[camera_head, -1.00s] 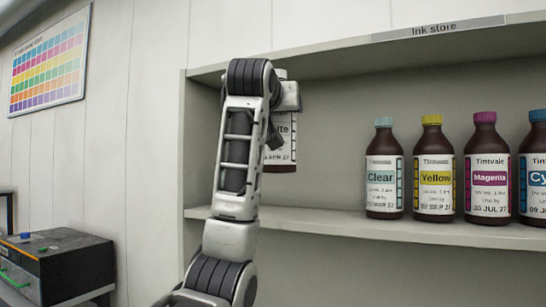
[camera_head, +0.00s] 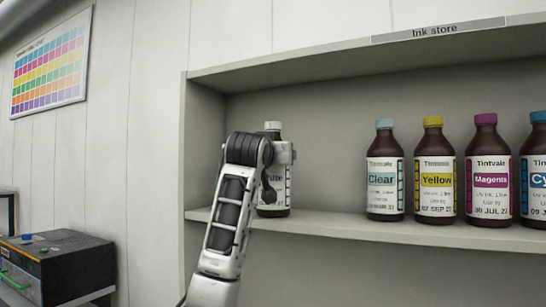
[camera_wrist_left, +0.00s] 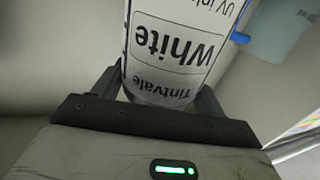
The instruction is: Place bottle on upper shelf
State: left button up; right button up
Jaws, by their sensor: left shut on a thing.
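The white-capped brown bottle (camera_head: 274,202) is upright at the left end of the shelf (camera_head: 340,226) in the head view. Its base is at the shelf surface; I cannot tell whether it touches. My left gripper (camera_head: 282,158) is shut around its upper part, and my arm hides its left side. In the left wrist view the bottle's label (camera_wrist_left: 180,45) reads "White" and "Tintvale" upside down, between the two dark fingers (camera_wrist_left: 160,92). My right gripper is not in view.
Clear (camera_head: 384,180), Yellow (camera_head: 434,180), Magenta (camera_head: 488,180) and Cyan (camera_head: 535,180) bottles stand in a row to the right on the same shelf. A bare gap lies between White and Clear. The shelf's left side wall (camera_head: 203,150) is close to my gripper.

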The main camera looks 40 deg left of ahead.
pick_arm(q)
jog(key=shift+f, duration=0.1)
jog(key=o, duration=1.3)
jog(key=b+v, duration=0.3)
jog(key=v, duration=0.9)
